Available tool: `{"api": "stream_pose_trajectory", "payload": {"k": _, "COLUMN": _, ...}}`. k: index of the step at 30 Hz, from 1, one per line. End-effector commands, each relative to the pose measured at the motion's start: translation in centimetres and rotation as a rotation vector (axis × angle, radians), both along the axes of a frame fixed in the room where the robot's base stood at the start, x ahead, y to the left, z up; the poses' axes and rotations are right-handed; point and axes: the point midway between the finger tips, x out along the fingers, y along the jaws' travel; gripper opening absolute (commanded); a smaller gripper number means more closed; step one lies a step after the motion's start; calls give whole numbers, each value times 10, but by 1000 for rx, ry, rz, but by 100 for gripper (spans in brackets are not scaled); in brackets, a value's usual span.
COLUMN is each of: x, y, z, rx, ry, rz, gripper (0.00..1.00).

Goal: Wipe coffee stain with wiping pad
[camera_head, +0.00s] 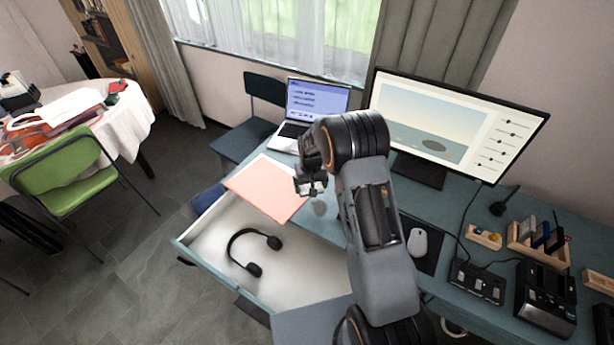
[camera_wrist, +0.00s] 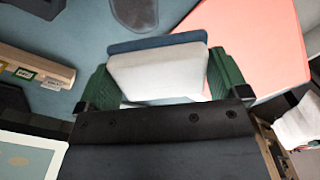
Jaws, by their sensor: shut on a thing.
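My gripper (camera_head: 311,188) hangs over the desk, just right of the pink sheet (camera_head: 268,187). In the wrist view its green fingers (camera_wrist: 160,82) are closed on the sides of a wiping pad (camera_wrist: 157,70) with a pale top and a blue lower layer. A dark grey oval stain (camera_wrist: 134,12) lies on the desk beyond the pad, apart from it in that view. In the head view a greyish patch, the stain (camera_head: 321,208), shows just below the gripper. Whether the pad touches the desk is not clear.
A laptop (camera_head: 306,108) and a monitor (camera_head: 455,122) stand behind my arm. A mouse (camera_head: 418,242) and wooden trays (camera_head: 537,243) are at the right. The open drawer (camera_head: 215,252) with a headset (camera_head: 254,250) juts out below the desk's front.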

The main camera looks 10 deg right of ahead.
Motion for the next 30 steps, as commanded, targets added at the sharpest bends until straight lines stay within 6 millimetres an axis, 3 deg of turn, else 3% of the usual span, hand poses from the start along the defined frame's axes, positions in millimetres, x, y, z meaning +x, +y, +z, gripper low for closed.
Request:
{"api": "stream_pose_trajectory", "payload": {"k": 8, "x": 0, "y": 6, "z": -14, "rx": 0, "ry": 1, "rz": 11, "gripper": 74}}
{"api": "stream_pose_trajectory", "payload": {"k": 21, "x": 0, "y": 5, "z": -53, "rx": 0, "ry": 0, "rz": 9, "gripper": 74}}
{"api": "stream_pose_trajectory", "payload": {"k": 30, "x": 0, "y": 4, "z": -59, "rx": 0, "ry": -1, "rz": 7, "gripper": 74}}
